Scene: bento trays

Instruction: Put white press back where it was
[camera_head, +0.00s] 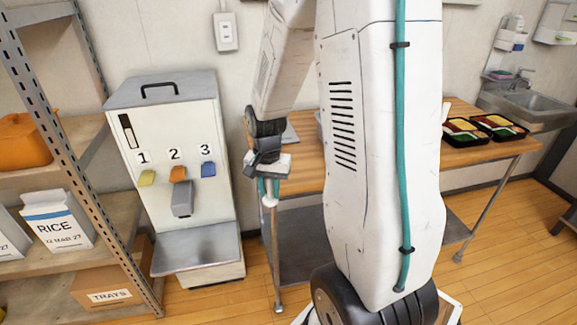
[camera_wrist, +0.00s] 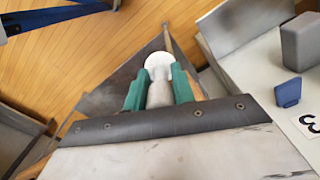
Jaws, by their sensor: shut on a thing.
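My gripper (camera_head: 269,187) hangs at the end of my arm, between the numbered dispenser and the wooden table. Its green fingers are shut on the white press (camera_head: 270,201), whose small pale round end shows below them. In the wrist view my gripper (camera_wrist: 158,74) has the white press (camera_wrist: 159,61) between both green fingers, round white end pointing away from the wrist. The rest of the press is partly hidden by the fingers. It is held in the air, apart from any surface. Where it stood before cannot be told.
The rice dispenser-like cabinet (camera_head: 190,125), with levers 1, 2 and 3, stands left of my gripper; its blue lever (camera_wrist: 288,92) is near in the wrist view. The wooden table (camera_head: 307,175) holds black bento trays (camera_head: 470,142) at right. A shelf (camera_head: 95,225) stands far left.

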